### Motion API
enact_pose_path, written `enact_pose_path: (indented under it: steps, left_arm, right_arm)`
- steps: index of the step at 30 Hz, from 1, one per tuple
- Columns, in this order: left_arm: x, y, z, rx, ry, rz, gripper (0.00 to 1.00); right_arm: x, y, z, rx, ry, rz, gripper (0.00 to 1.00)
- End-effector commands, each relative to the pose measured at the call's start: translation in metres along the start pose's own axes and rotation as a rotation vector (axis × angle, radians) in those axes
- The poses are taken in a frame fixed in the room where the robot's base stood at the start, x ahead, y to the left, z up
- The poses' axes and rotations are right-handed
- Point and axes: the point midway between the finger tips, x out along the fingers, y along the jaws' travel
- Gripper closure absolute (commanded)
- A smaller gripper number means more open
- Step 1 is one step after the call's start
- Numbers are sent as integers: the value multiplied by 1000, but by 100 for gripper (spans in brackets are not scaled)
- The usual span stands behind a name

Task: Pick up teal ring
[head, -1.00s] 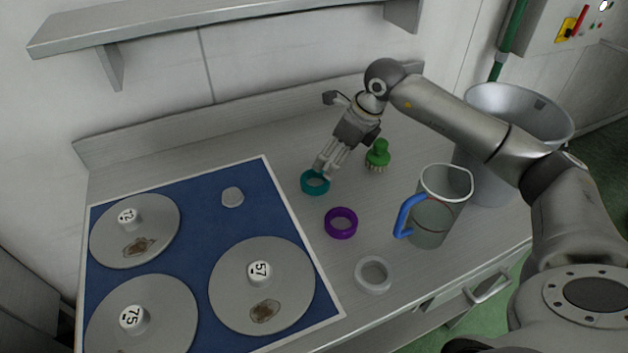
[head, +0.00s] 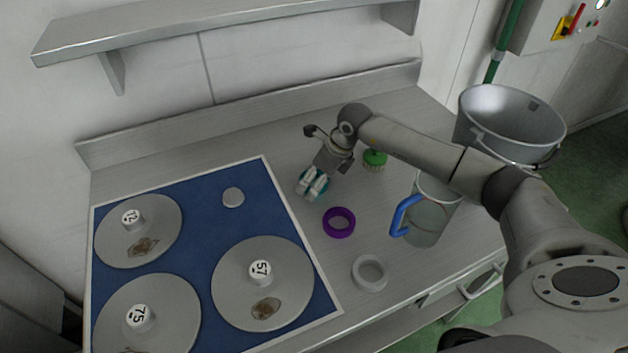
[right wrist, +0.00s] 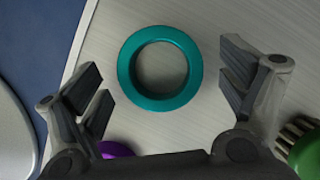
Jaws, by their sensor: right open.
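The teal ring (head: 324,180) lies flat on the metal worktop, just right of the blue mat's edge. In the head view my right gripper (head: 313,183) is over it and hides much of it. In the right wrist view the whole teal ring (right wrist: 160,68) shows ahead, centred between the spread fingers of my right gripper (right wrist: 160,85). The gripper is open and empty, and its fingers stand on either side of the ring without visible contact. My left gripper is not in view.
A purple ring (head: 339,222) and a pale ring (head: 370,273) lie nearer the front. A green brush (head: 375,160) and a jug with a blue handle (head: 428,222) stand to the right. The blue mat (head: 203,225) holds several grey discs. A shelf (head: 200,28) hangs behind.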

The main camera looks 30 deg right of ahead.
Motion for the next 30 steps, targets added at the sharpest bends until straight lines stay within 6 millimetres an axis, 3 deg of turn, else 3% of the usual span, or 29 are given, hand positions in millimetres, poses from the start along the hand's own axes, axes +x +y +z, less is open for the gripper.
enact_pose_path:
  steps: [2,13,23,30]
  left_arm:
    - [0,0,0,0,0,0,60]
    - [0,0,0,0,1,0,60]
    - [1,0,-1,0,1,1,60]
    - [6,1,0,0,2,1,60]
  right_arm:
    - [0,0,0,0,0,0,15]
    - [0,0,0,0,0,0,62]
    - [-4,0,2,0,-3,-1,62]
    - [-29,-1,13,-1,-5,-4,62]
